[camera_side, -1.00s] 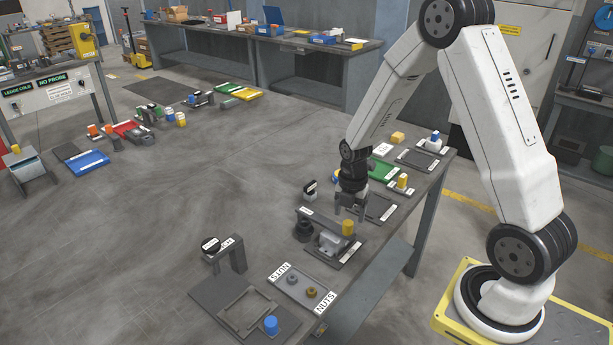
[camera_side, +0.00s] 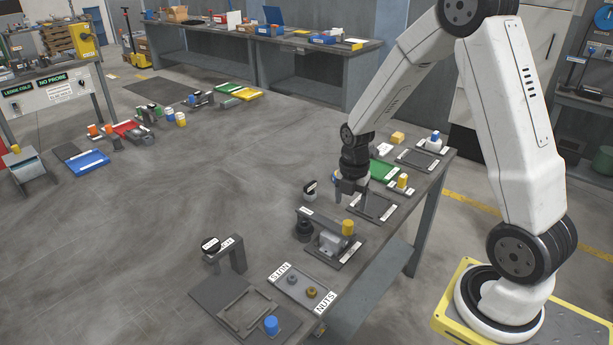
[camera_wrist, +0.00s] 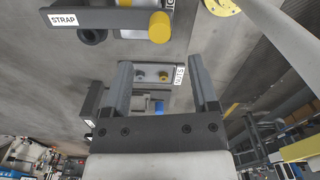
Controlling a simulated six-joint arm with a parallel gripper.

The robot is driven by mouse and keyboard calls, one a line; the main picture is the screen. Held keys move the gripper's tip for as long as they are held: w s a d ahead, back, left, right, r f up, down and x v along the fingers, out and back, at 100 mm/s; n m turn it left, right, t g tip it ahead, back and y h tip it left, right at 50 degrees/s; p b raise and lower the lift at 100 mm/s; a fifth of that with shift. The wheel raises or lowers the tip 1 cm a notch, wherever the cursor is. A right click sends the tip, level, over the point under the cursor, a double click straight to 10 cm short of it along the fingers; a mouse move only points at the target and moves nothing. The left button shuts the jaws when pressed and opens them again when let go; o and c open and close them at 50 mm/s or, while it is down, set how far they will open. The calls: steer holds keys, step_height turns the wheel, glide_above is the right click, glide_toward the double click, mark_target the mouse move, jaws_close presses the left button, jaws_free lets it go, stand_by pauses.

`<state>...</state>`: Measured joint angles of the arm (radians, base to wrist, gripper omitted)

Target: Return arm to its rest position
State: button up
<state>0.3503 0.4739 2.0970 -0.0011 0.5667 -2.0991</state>
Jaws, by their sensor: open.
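My gripper (camera_side: 351,199) hangs pointing down over the work table in the side view, at the end of my bent arm. Its two fingers are apart, with nothing seen between them. In the wrist view the gripper (camera_wrist: 160,66) also shows both fingers spread, and a tray labelled NUTS (camera_wrist: 152,67) lies beyond them. In the side view the gripper is above and behind a fixture with a yellow cylinder (camera_side: 348,228), apart from it. A dark flat plate (camera_side: 378,208) lies just right of the gripper.
The STRAP label (camera_wrist: 63,19) and yellow cylinder (camera_wrist: 159,27) stand near the gripper in the wrist view. The nuts tray (camera_side: 284,292) and a blue cylinder (camera_side: 271,325) are at the front. A green tray (camera_side: 383,172) lies behind. Open space lies above the table.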

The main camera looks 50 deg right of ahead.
steer(key=shift+s+a+r+m, duration=0.1)
steer(key=shift+a+r+m, duration=0.2)
steer(key=shift+a+m, duration=0.3)
steer(key=s+a+r+m+t, duration=0.1)
steer(key=s+a+r+m, duration=0.1)
steer(key=a+m, duration=0.4)
steer(key=s+a+r+m+t, duration=0.1)
steer(key=s+a+r+m, duration=0.2)
steer(key=m, duration=0.9)
steer(key=s+a, duration=0.2)
steer(key=a, duration=0.1)
steer(key=shift+s+m+t, duration=0.2)
steer(key=shift+m+t, duration=0.1)
steer(key=shift+m, duration=0.1)
